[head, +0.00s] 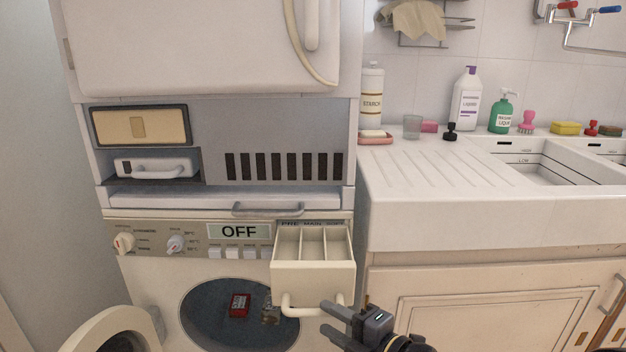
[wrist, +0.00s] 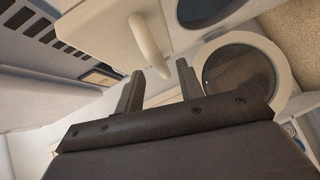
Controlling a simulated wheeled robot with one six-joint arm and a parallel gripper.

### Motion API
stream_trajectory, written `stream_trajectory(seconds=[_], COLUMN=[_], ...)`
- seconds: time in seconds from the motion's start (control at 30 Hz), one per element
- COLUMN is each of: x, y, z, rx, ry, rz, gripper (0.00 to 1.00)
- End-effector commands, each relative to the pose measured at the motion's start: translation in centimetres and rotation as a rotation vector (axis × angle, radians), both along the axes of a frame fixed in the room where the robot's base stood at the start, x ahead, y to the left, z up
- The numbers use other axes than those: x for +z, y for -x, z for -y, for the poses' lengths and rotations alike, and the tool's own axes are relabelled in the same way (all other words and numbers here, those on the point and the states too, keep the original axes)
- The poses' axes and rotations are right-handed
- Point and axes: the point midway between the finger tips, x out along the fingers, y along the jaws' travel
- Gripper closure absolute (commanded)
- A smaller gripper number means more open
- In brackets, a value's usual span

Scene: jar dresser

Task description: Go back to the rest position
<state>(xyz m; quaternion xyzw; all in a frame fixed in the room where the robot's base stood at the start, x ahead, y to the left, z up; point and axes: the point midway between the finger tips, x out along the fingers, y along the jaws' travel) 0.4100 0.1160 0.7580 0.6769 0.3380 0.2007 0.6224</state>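My gripper (head: 346,303) is at the lower middle of the head view, just right of and below the pulled-out detergent drawer (head: 313,276). In the wrist view my gripper (wrist: 160,68) has its two fingers apart, with nothing between the tips. The drawer's curved handle (wrist: 148,45) shows just beyond the fingertips and is not gripped. The exact gap to it is hard to tell. The drawer has several compartments that look empty. Most of my arm is out of the head view.
The washing machine's round door (head: 115,335) stands open at lower left. A red box (head: 239,305) shows in its dark opening. The display (head: 239,231) reads OFF. The white counter (head: 430,170) and sink cabinet (head: 480,320) stand to the right. Bottles stand along the back.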

Motion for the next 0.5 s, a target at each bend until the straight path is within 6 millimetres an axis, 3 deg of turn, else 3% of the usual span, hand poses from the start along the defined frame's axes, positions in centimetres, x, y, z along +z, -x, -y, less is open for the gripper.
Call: stream_trajectory(seconds=[0.2, 0.5], x=[-0.5, -0.6], y=[-1.7, -2.8], z=[-1.9, -2.9], rx=[0.003, 0.000], ry=[-0.001, 0.000], rz=[-0.001, 0.000], gripper=[0.64, 0.64])
